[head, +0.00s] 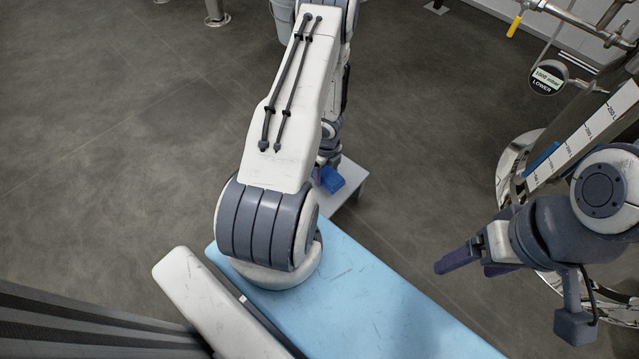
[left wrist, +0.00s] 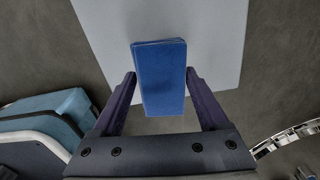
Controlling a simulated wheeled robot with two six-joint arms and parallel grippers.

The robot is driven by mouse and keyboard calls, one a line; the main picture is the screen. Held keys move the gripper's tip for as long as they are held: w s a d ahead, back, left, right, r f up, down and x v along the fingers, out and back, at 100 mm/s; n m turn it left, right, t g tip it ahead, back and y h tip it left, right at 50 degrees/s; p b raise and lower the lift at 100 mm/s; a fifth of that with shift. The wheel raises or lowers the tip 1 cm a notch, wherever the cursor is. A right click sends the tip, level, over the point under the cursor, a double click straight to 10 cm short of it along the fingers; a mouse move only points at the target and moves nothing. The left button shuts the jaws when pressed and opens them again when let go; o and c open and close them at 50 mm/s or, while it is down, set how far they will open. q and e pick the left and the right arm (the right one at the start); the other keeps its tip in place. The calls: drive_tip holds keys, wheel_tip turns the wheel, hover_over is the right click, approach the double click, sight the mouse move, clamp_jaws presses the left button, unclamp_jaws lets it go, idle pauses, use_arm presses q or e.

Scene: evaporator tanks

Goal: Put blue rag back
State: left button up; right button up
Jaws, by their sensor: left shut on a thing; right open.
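The blue rag (left wrist: 162,80) is a flat, folded rectangle between the purple fingers of my left gripper (left wrist: 161,76) in the left wrist view. The gripper is shut on it, with a finger along each long side. In the head view the rag (head: 331,179) shows just below my left wrist, over a small pale table (head: 348,184). My left arm hides most of that table and the gripper's fingers. I cannot tell whether the rag touches the tabletop. My right gripper (head: 462,266) is open and empty at the right, above the floor.
A shiny metal tank (head: 508,168) with a white litre scale (head: 590,130) stands at the right, close to my right arm. A round gauge sign reading LOWER (head: 547,78) hangs above it. The grey floor (head: 110,130) at the left is clear.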

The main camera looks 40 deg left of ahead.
sight(324, 180)
use_arm(q)
drive_tip(key=shift+s+a+f+b, duration=0.1)
drive_tip(key=shift+a+f+b, duration=0.1)
drive_tip(key=shift+f+b, duration=0.9)
drive_tip(key=shift+s+a+f+b, duration=0.1)
drive_tip(key=shift+a+f+b, duration=0.05)
drive_tip(key=shift+f+b, duration=0.95)
drive_tip(key=shift+r, duration=0.15)
drive_tip(key=o, duration=1.1)
wheel_tip(324, 180, up, 12)
drive_tip(key=p, duration=1.2)
drive_tip(key=shift+p, duration=0.35)
